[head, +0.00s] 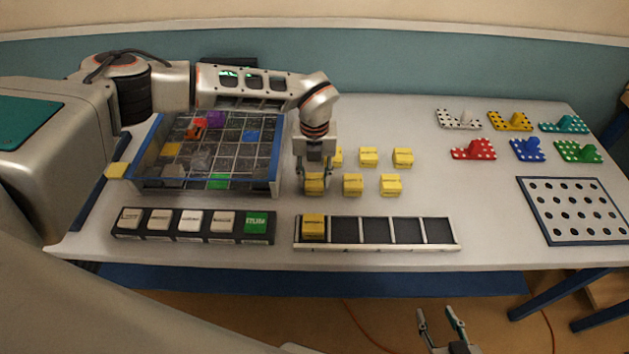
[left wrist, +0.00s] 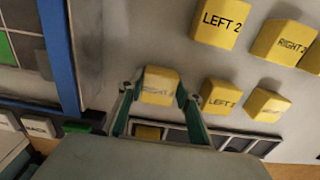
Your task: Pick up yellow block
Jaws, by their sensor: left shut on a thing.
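My left gripper (head: 314,180) reaches down over the table and is shut on a yellow block (head: 314,187). In the left wrist view the fingers of my left gripper (left wrist: 160,98) press on both sides of this yellow block (left wrist: 158,82), whose print is hard to read. Other yellow blocks stand close by, among them one (head: 353,184) to its right and one (head: 369,156) behind. One yellow block (head: 313,224) sits in the leftmost slot of the black slotted tray (head: 377,247). My right gripper (head: 441,322) is open and empty, low in front of the table.
A blue-edged grid box (head: 275,187) with coloured tiles stands left of my left gripper. A rack (head: 193,238) of white and green blocks lies at the front left. Coloured peg plates (head: 473,150) and a perforated board (head: 575,211) are at the right.

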